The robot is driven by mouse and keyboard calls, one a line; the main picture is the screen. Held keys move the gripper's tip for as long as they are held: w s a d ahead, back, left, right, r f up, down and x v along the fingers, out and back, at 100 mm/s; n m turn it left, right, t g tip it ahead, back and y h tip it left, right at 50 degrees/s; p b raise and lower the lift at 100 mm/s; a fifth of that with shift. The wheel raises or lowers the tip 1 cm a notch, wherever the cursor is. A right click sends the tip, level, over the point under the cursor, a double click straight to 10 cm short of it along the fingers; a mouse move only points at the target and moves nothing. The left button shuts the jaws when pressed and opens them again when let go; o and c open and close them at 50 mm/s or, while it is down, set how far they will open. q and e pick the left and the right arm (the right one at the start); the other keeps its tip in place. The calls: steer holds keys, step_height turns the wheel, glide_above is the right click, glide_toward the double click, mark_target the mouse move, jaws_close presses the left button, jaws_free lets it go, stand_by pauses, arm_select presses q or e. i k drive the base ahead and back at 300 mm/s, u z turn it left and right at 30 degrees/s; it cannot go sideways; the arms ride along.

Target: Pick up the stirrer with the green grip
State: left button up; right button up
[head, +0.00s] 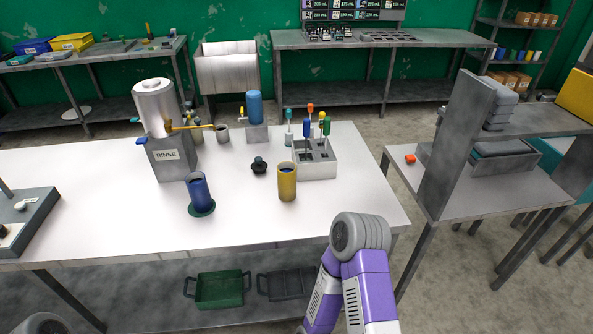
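The stirrer with the green grip (327,127) stands upright in a pale grey holder block (316,171) on the white table. Its grip is at the right of a cluster of stirrers, and its lower part is down in the block. A stirrer with a blue grip (306,127), one with an orange grip (310,108) and one with a yellow grip (322,117) stand close by it. A purple and grey arm of mine rises at the bottom, right of centre, but neither of my grippers shows.
A yellow cup (287,184) stands just in front of the holder, with a small black object (259,166) to its left. A blue cup (199,191) and the RINSE dispenser (172,156) are further left. The table's front right is clear.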

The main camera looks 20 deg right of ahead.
mark_target(327, 120)
steer(key=k, duration=0.5)
steer(key=z, duration=1.25)
steer(key=i, duration=1.15)
steer(key=u, duration=0.55)
